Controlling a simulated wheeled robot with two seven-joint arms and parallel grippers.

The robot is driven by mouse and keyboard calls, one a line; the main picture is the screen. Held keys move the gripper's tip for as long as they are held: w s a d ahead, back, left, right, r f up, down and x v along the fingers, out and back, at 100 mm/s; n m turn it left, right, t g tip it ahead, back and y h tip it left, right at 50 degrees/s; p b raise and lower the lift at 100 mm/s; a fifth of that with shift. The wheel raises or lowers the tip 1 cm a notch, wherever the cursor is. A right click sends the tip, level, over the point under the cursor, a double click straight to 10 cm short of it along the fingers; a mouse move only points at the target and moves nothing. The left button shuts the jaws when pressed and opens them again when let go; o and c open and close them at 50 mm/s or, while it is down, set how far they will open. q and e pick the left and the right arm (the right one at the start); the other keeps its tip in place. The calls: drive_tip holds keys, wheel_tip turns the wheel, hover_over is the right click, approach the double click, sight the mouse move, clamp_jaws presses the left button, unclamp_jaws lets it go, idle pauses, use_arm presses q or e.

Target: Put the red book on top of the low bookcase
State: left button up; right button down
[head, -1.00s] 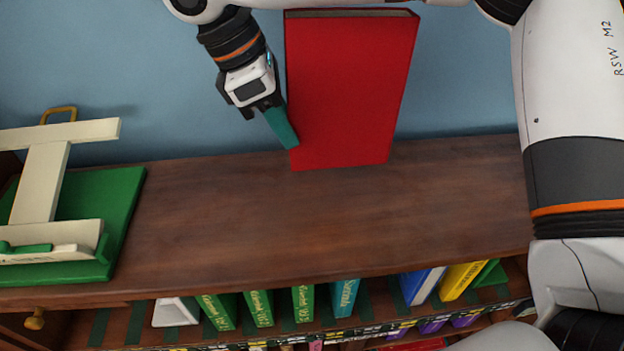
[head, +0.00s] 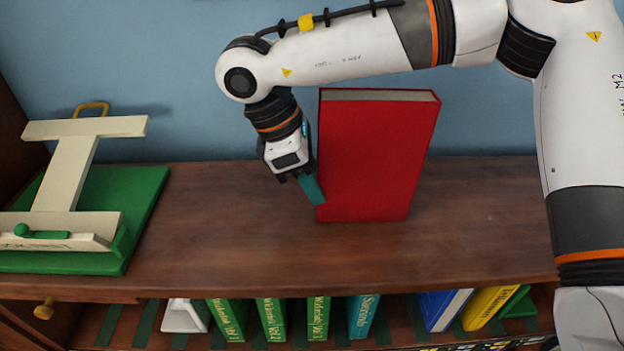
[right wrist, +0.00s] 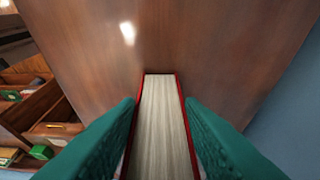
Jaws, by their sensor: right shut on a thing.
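The red book (head: 372,160) stands upright over the low bookcase's wooden top (head: 235,220) in the head view. Its lower edge is at or very near the wood; I cannot tell whether it touches. My right gripper (head: 314,190) is shut on the book at its left edge, low down. In the right wrist view the two green fingers lie on either side of the book (right wrist: 160,120), with its pale page edges between the red covers. The far finger is hidden behind the book in the head view. My left gripper is not in view.
A cream stand on a green base (head: 145,200) occupies the left of the top. Several green books (head: 272,318), a blue book (head: 440,308) and a yellow book (head: 488,308) stand on the shelf below. The top is clear on both sides of the red book.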

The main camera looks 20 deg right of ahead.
drive_tip(key=c, duration=1)
unclamp_jaws()
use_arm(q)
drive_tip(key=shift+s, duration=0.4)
use_arm(e)
drive_tip(key=shift+o, duration=0.2)
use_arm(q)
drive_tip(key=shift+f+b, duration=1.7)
use_arm(e)
drive_tip(key=v, duration=1.2)
drive_tip(key=shift+f, duration=0.1)
